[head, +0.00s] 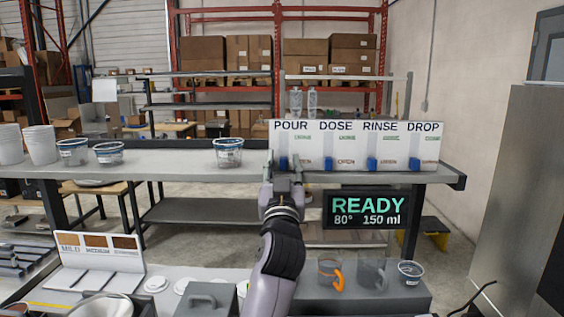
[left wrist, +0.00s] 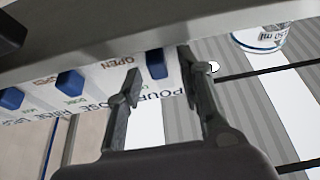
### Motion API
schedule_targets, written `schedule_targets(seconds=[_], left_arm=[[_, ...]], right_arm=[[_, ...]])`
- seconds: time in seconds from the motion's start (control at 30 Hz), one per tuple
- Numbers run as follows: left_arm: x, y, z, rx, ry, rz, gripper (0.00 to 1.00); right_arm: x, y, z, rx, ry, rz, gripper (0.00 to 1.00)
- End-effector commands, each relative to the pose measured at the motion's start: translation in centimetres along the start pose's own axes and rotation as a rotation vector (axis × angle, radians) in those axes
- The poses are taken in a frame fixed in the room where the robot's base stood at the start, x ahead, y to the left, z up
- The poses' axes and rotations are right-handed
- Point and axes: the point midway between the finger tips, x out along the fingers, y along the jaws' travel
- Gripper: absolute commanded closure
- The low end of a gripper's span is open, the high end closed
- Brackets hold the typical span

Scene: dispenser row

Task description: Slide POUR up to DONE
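The white dispenser panel (head: 345,140) stands on the grey shelf, with columns marked POUR, DOSE, RINSE and DROP. The POUR slider (head: 283,163) is a blue block low in its column, level with the red OPEN word. The green DONE word sits higher. My left gripper (head: 284,170) is in front of the POUR column. In the left wrist view, which is upside down, its two fingers (left wrist: 160,75) are apart, with the blue POUR slider (left wrist: 157,63) between their tips; contact cannot be told. My right gripper is not in view.
The other blue sliders, DOSE (head: 328,163), RINSE (head: 372,164) and DROP (head: 415,164), also sit low. A display (head: 367,209) below reads READY, 80°, 150 ml. A clear tub (head: 228,153) stands left of the panel. An orange-handled cup (head: 330,273) is on the lower counter.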

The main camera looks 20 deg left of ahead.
Motion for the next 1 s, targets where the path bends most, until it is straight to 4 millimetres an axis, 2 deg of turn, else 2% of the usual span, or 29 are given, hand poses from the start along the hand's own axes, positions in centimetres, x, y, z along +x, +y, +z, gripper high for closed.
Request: schedule_targets(seconds=[0.17,0.67,1.0], left_arm=[[-0.01,0.0,0.0,0.0,0.0,0.0,0.66],[0.0,-0.02,0.01,0.0,0.0,0.0,0.99],[0.0,-0.01,-0.01,-0.001,0.001,0.0,1.0]], right_arm=[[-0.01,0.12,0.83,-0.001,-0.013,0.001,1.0],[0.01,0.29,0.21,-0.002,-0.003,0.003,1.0],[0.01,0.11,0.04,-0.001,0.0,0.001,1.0]])
